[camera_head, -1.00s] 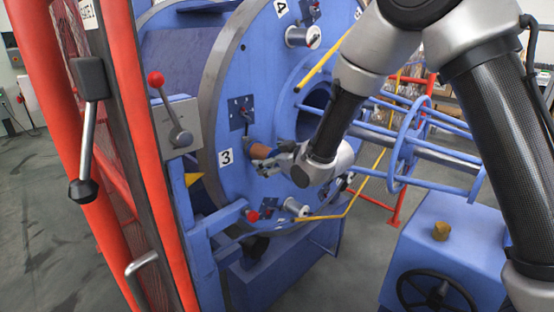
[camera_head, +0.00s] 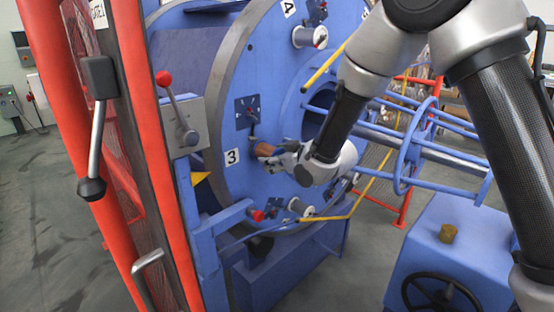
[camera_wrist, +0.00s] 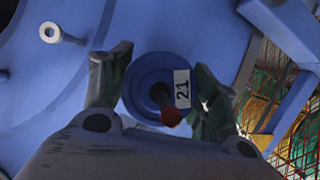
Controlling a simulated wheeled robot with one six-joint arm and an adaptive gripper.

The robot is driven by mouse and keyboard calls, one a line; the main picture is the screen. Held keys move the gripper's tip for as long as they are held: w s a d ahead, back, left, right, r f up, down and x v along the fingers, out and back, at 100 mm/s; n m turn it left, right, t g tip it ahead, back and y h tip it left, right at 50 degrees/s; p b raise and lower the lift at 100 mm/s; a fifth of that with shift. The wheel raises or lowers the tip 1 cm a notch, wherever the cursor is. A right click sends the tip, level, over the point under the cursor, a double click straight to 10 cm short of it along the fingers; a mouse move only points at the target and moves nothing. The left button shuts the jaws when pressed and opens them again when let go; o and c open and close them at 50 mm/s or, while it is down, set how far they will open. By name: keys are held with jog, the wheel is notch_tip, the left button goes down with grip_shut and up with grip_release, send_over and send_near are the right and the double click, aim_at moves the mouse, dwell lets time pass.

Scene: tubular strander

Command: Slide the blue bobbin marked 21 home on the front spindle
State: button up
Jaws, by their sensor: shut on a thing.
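The blue bobbin marked 21 (camera_wrist: 137,87) sits between my gripper's fingers (camera_wrist: 158,88) in the wrist view, its round flange and white label facing the camera. A red knob (camera_wrist: 171,117) shows at its lower edge. In the head view my gripper (camera_head: 274,156) is shut on the bobbin, whose copper-coloured side (camera_head: 264,150) shows at the face of the big blue disc (camera_head: 225,185), just right of the number 3 plate. The spindle there is mostly hidden by bobbin and gripper. I cannot tell how far the bobbin is on it.
A small lever plate (camera_head: 247,111) is just above the bobbin. Other spindles with pale bobbins (camera_head: 310,37) stand on the disc. A red guard frame (camera_head: 150,120) and a red-knobbed lever (camera_head: 166,82) stand at left. A blue cabinet with a handwheel (camera_head: 440,292) is lower right.

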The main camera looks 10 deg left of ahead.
jog(key=shift+w+a, duration=0.15)
jog(key=shift+a, duration=0.05)
jog(key=o, duration=1.5)
jog(key=shift+v, duration=4.45)
